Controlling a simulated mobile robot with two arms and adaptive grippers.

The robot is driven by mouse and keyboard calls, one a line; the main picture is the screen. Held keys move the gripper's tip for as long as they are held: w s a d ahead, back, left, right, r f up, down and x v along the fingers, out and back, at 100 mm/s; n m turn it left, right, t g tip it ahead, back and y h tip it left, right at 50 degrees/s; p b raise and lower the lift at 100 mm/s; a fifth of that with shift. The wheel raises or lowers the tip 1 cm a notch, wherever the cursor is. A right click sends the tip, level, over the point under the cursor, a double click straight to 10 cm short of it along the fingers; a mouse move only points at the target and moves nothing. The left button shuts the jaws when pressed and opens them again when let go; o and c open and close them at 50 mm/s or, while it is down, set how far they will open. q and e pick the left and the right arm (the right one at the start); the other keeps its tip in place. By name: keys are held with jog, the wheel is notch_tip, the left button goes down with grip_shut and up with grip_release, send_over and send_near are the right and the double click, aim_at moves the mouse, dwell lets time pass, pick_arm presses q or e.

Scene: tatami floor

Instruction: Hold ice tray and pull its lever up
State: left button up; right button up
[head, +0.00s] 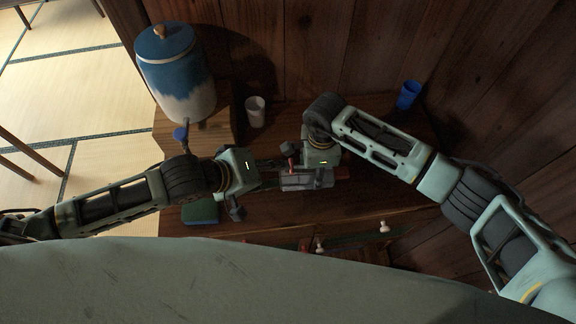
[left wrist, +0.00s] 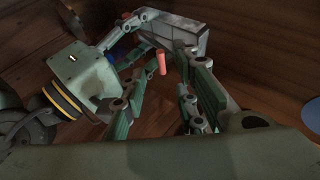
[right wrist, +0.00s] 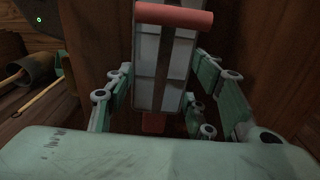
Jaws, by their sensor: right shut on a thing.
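The grey ice tray (head: 308,181) is above the wooden cabinet top in the middle of the head view. My right gripper (head: 320,172) is shut on it, with a finger on either side in the right wrist view. The tray's pale compartments (right wrist: 150,70) face that camera, with a red lever grip (right wrist: 175,17) across the top. My left gripper (left wrist: 168,88) is open, its fingers spread. In the left wrist view the red lever grip (left wrist: 161,62) shows just past and between its fingertips. I cannot tell whether they touch it.
A blue-and-white lidded jar (head: 176,80) stands on a wooden block at the back left, with a white cup (head: 255,112) beside it. A blue cup (head: 408,95) stands at the back right. A green-blue block (head: 200,211) lies front left. Wooden panels rise behind the cabinet.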

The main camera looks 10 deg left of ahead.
pick_arm(q)
jog(key=x, duration=0.5)
jog(key=shift+w+d+f, duration=0.15)
jog(key=shift+w+f, duration=0.1)
jog(key=shift+f, duration=0.05)
jog(key=shift+c, duration=0.3)
grip_shut()
